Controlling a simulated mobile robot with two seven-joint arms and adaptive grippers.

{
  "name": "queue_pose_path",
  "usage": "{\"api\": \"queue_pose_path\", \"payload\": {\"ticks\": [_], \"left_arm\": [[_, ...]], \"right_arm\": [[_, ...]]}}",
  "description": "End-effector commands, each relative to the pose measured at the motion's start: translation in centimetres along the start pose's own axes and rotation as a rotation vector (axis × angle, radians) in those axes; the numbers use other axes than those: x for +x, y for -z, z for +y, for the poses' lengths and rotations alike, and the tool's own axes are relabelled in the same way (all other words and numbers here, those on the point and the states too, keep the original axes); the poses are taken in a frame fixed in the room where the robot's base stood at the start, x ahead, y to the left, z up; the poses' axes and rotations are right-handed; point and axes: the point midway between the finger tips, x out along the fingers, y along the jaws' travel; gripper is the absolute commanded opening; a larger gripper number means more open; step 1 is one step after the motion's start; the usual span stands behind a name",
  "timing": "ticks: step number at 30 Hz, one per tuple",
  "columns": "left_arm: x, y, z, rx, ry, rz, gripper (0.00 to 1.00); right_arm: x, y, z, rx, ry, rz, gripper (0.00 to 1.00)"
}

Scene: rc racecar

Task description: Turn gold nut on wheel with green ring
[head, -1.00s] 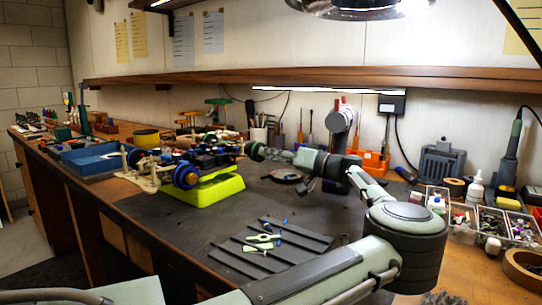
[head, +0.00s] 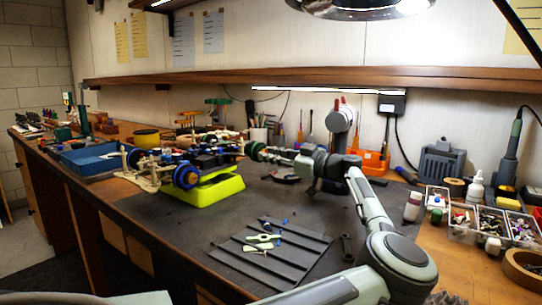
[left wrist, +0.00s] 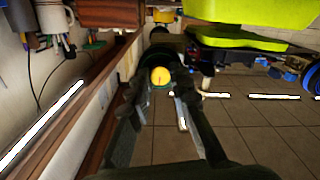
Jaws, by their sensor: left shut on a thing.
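The racecar (head: 208,158) rests on a lime-green stand (head: 215,190), which also shows in the left wrist view (left wrist: 235,28). The wheel with the green ring (head: 252,150) is on the car's right side. My left gripper (head: 273,156) reaches that wheel from the right. In the left wrist view the round gold nut (left wrist: 160,76) sits between the fingertips of my left gripper (left wrist: 160,84), in front of the dark wheel. The gripper is shut on the nut. Finger contact is partly hidden in shadow. My right gripper is not in view.
Blue wheels (head: 186,175) are on the car's near-left side. A dark ribbed tray (head: 300,255) with light-green tools lies in front. An orange holder (head: 372,163) and parts bins (head: 490,222) stand at the right. The dark mat between stand and tray is clear.

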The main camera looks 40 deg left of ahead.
Motion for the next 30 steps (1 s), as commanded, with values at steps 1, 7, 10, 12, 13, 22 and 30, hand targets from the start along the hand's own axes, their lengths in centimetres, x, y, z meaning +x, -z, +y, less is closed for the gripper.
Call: {"api": "queue_pose_path", "payload": {"ticks": [1, 7, 10, 12, 13, 22, 30], "left_arm": [[0.03, -0.15, -0.06, -0.017, 0.001, -0.002, 0.0], [0.04, -0.15, -0.06, -0.064, 0.001, -0.001, 0.0], [0.04, -0.14, -0.05, -0.073, 0.001, -0.001, 0.0], [0.04, -0.14, -0.05, -0.076, 0.001, -0.001, 0.0], [0.04, -0.14, -0.05, -0.077, 0.001, -0.002, 0.0], [0.04, -0.13, -0.05, -0.076, 0.001, -0.002, 0.2], [0.03, -0.07, -0.02, -0.076, 0.0, -0.001, 0.41]], "right_arm": [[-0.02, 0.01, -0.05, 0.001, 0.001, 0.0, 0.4], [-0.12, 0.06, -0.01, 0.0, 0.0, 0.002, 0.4], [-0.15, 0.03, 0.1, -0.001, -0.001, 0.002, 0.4], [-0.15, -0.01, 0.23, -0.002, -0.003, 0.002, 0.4], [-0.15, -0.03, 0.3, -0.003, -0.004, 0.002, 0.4], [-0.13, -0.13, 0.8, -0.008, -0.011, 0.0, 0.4], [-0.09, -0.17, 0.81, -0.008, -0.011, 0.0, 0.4]]}}
